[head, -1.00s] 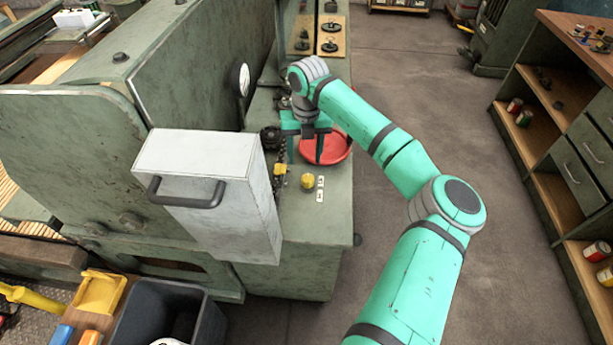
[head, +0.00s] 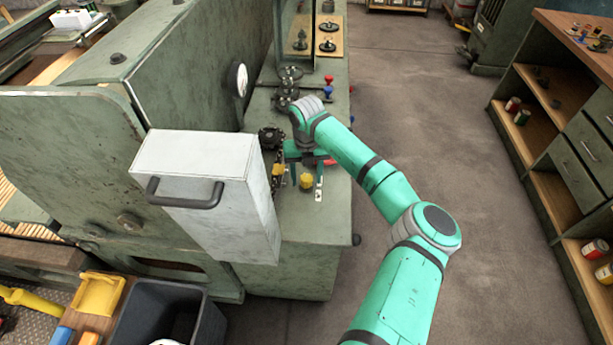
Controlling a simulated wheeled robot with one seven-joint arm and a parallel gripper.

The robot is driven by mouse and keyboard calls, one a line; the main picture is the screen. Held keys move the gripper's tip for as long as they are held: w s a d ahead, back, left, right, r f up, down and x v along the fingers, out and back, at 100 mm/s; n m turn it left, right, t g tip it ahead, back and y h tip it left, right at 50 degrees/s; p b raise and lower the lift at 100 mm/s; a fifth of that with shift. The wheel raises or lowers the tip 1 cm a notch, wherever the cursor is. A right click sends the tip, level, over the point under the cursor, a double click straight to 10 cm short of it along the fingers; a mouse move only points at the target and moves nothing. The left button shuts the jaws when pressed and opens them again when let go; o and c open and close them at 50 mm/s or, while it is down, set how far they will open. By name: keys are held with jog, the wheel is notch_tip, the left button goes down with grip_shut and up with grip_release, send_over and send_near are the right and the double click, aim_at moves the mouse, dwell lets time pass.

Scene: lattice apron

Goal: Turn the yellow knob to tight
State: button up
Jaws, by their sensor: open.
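The yellow knob (head: 306,182) stands on the green machine's bench top, right of the white box. Small white labels (head: 319,195) sit just right of it, partly hidden and too small to read. My teal gripper (head: 306,178) is open, with its fingers pointing down. In the picture one finger is on each side of the knob. I cannot tell whether they touch it or how far they reach down.
A white box with a dark handle (head: 205,205) stands close left of the knob. A chain (head: 278,170) hangs between them. Red and blue small knobs (head: 329,87) stand farther back. The floor at right is open.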

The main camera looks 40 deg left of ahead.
jog(key=c, duration=1)
jog(key=shift+c, duration=0.2)
